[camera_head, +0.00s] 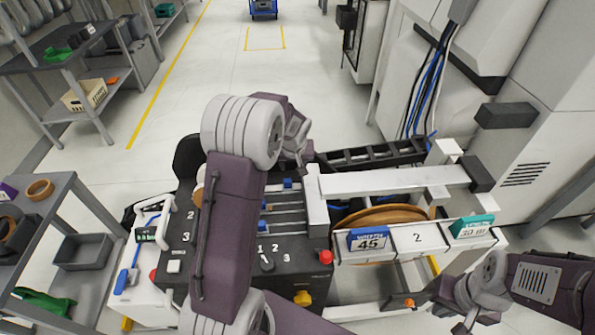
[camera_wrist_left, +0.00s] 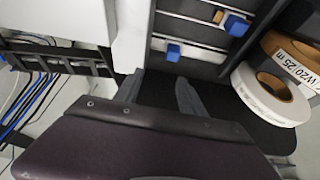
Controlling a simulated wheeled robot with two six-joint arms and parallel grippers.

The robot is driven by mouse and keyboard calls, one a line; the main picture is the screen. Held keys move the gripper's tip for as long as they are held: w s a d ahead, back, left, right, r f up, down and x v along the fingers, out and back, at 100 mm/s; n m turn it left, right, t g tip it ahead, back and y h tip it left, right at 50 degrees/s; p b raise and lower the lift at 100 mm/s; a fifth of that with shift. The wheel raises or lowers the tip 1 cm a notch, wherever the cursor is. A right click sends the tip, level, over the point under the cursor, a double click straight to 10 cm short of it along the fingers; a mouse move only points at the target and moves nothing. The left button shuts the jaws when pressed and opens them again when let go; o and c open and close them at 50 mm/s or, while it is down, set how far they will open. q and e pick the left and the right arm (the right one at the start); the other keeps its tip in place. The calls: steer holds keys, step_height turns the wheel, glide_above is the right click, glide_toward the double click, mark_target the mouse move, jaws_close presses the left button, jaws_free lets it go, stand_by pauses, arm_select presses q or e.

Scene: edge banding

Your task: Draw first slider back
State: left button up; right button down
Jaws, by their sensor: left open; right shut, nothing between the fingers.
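One knob (camera_head: 287,183) is at the far end, and others (camera_head: 263,206) lie nearer, partly hidden by my left arm. In the left wrist view, one blue knob (camera_wrist_left: 173,53) is just beyond my fingertips and another (camera_wrist_left: 236,25) is further up and right. My left gripper (camera_head: 303,153) is open above the far end of the panel; its two fingers also show in the left wrist view (camera_wrist_left: 158,90), apart from the knob. My right gripper (camera_head: 466,322) is shut and empty at the lower right.
Edge tape rolls (camera_wrist_left: 265,97) lie right of the rails. A white machine arm (camera_head: 390,181) stands right of the sliders, above a brown roll (camera_head: 385,218). A grey shelf cart (camera_head: 85,250) stands left.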

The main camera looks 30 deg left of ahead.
mark_target(287, 181)
arm_select(q)
steer(key=f, duration=0.3)
steer(key=a+f, duration=0.1)
steer(key=f, duration=0.1)
steer(key=a+f, duration=0.1)
steer(key=f, duration=0.2)
steer(key=shift+w+a+f, duration=0.15)
steer(key=shift+a+f, duration=0.05)
steer(key=shift+f, duration=0.6)
steer(key=shift+w+a+f, duration=0.1)
steer(key=shift+f, duration=0.1)
arm_select(e)
steer(key=shift+s+d+f, duration=0.1)
steer(key=shift+s, duration=0.35)
steer(key=shift+s+d+f, duration=0.1)
steer(key=shift+s, duration=0.3)
steer(key=shift+w, duration=0.1)
arm_select(q)
jaws_close()
steer(key=shift+a, duration=0.1)
